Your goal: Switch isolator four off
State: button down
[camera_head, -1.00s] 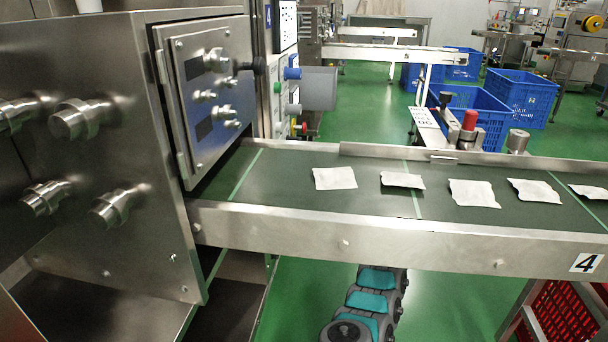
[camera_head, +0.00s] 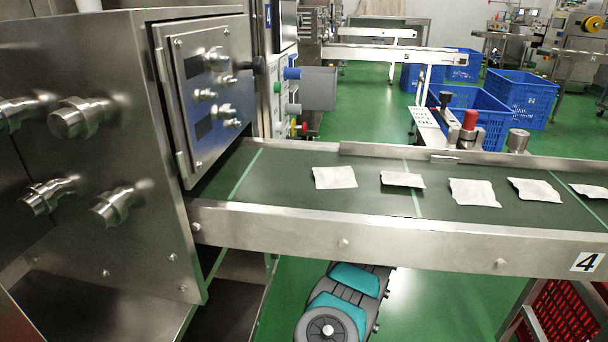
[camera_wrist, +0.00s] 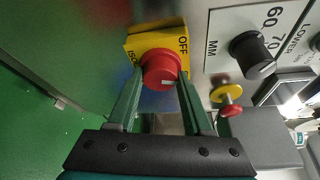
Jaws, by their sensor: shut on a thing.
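The isolator is a red rotary knob (camera_wrist: 160,66) on a yellow plate (camera_wrist: 147,41) in the wrist view. The plate reads OFF at its right edge and has a partly hidden word starting "ISO" at its left. My gripper (camera_wrist: 160,76) is shut on the red knob, with one green finger on each side. A small white mark shows on the knob's near edge. The knob and my gripper are not visible in the head view.
A red button on a yellow base (camera_wrist: 229,100) and a black knob (camera_wrist: 252,54) are right of the isolator. In the head view, the conveyor (camera_head: 320,222) carries several white teabags. A steel cabinet (camera_head: 110,240) stands left; green floor lies below.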

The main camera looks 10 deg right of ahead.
jog(key=n+y, duration=0.1)
jog(key=n, duration=0.3)
jog(key=n+y, duration=0.2)
jog(key=n, duration=0.2)
jog(key=n+t+y, duration=0.1)
jog(key=n, duration=0.3)
jog(key=shift+f+n+y, duration=0.25)
jog(key=shift+n+y, duration=0.05)
jog(key=shift+y, duration=0.1)
dwell(0.6)
jog(key=shift+c, duration=1.5)
grip_release()
jog(key=shift+d, duration=0.1)
